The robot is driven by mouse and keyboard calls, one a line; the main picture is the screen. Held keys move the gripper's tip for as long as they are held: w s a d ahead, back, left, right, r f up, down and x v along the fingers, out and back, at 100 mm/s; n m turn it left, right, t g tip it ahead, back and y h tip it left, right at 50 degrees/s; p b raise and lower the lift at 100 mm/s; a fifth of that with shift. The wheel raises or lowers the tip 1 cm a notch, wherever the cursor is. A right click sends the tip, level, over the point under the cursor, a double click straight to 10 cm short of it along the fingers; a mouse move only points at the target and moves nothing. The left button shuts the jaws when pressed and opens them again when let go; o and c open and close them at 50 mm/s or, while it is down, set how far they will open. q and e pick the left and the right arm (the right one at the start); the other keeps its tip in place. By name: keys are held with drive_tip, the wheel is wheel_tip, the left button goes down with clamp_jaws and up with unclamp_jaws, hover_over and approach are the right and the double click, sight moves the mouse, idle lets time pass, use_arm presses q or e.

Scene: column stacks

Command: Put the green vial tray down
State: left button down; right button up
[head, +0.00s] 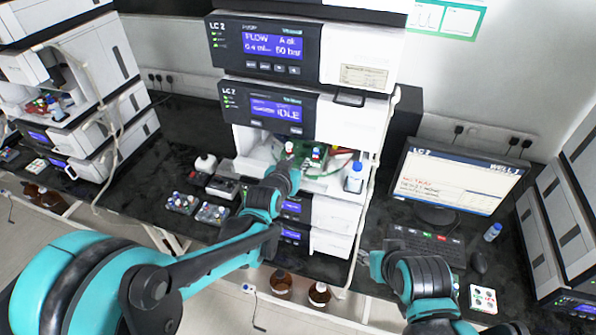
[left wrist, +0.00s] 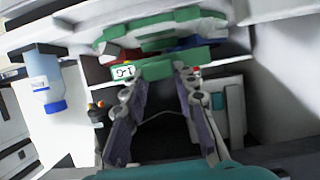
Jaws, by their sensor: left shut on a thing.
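The green vial tray (left wrist: 160,68) is at my left gripper's fingertips (left wrist: 160,84) in the left wrist view, with a small white label on its near face. My left gripper is shut on it. In the head view, the left gripper (head: 291,160) reaches into the open bay of the middle LC stack (head: 345,190), where green parts show around it. Whether the tray touches the bay floor cannot be told. My right gripper (head: 368,262) is low in front of the bench, near the keyboard, away from the stack; its fingers are too small to read.
A blue-capped bottle (head: 354,177) stands at the bay's right side; it also shows in the left wrist view (left wrist: 47,90). Small vial racks (head: 212,213) sit on the bench left of the stack. A monitor (head: 455,185) and keyboard (head: 425,243) are at the right.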

use_arm(q)
wheel_tip(320, 180, down, 4)
drive_tip(key=shift+r, duration=0.25)
drive_tip(key=shift+f+b, duration=0.1)
drive_tip(key=shift+b, duration=0.25)
drive_tip(key=c, duration=1.2)
unclamp_jaws()
